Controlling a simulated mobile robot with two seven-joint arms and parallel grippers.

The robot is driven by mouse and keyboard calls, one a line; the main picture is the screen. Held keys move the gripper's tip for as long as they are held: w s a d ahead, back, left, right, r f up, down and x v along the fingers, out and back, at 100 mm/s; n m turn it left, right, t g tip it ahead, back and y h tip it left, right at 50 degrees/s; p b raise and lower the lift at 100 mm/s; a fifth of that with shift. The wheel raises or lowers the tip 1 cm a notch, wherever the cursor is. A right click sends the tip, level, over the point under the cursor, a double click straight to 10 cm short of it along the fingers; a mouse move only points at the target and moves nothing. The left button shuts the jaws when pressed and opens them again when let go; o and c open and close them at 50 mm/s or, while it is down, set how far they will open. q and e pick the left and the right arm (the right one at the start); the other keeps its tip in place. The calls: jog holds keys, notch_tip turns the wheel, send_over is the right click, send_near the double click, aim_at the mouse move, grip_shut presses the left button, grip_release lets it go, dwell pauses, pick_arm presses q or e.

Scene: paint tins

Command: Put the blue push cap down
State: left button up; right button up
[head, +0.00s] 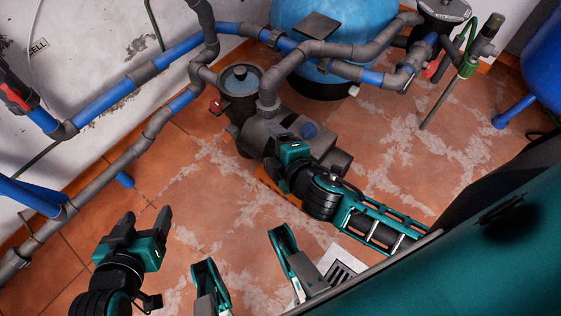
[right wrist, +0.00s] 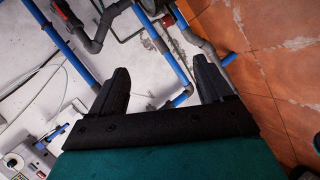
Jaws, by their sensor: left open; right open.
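A small blue piece (head: 308,130) shows on or beside the grey pump, just right of my right gripper in the head view. I cannot tell whether it is the push cap. My right gripper (head: 285,136) is over the grey pump body, and in the right wrist view (right wrist: 160,64) its jaws stand apart with nothing between them. My left gripper (head: 141,218) is open and empty above the tiled floor at the lower left, well away from the pump. No push cap is held in either gripper.
The grey pump (head: 263,137) stands on the orange tiled floor (head: 200,190), joined to grey and blue pipes (head: 180,50) along the wall. A blue tank (head: 300,18) stands behind. A short blue stub (head: 124,180) is near the wall pipes. Floor between my grippers is clear.

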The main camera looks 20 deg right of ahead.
jog(key=s+m, duration=0.2)
jog(key=m, duration=0.2)
jog(key=s+r+m+g+y, duration=0.1)
jog(key=m, duration=0.3)
jog(key=s+a+m+g+y, duration=0.1)
jog(key=s+m, duration=0.1)
jog(key=m, duration=0.2)
jog(key=shift+s+r+m, duration=0.3)
jog(key=shift+r+m, duration=0.1)
pick_arm(q)
jog(key=s+a+r+y+p, duration=0.1)
jog(key=a+r+p, duration=0.3)
jog(key=r+p, duration=0.9)
jog(key=s+p, duration=0.1)
jog(key=p, duration=0.6)
jog(key=shift+r, duration=0.3)
pick_arm(e)
jog(key=s+d+r+h, duration=0.1)
jog(key=d+r, duration=0.3)
jog(key=r, duration=0.9)
jog(key=shift+s+r, duration=0.25)
jog(key=shift+s, duration=0.25)
pick_arm(q)
jog(key=shift+c, duration=0.2)
pick_arm(e)
jog(key=shift+d, duration=0.1)
jog(key=shift+c, duration=0.2)
